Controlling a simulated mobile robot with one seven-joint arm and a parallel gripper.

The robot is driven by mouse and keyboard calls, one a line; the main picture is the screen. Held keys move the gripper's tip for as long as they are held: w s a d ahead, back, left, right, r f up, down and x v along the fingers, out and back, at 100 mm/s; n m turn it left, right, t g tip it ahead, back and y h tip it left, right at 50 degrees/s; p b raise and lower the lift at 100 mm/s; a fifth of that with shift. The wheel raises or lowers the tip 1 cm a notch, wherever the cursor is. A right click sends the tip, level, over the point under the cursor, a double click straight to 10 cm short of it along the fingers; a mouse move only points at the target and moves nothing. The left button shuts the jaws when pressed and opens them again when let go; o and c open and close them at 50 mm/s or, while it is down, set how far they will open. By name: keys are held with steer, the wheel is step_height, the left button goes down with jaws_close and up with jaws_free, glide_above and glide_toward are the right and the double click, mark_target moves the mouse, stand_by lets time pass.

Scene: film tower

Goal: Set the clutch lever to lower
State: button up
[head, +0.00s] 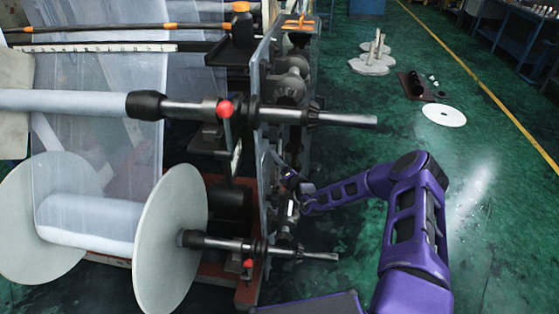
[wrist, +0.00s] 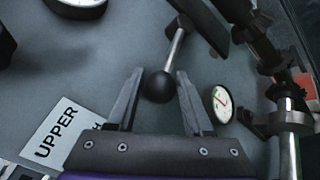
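In the wrist view, the clutch lever (wrist: 174,47) is a short metal rod with a black ball knob (wrist: 160,86). The rod runs from a dark pivot at the top down to the knob. My gripper (wrist: 159,77) is open, with one finger on each side of the knob; a firm grip does not show. A white label reading "UPPER" (wrist: 57,133) is on the panel at the left, its second line partly hidden by my gripper. In the head view my gripper (head: 291,190) is at the machine's side plate, small and partly lost among parts; the lever cannot be made out there.
A dial gauge (wrist: 217,103) sits just right of my right finger, and another (wrist: 78,3) at the top left. Metal shafts and collars (wrist: 291,118) stand at the right.

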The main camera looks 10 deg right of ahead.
jaws_close()
stand_by(1.2)
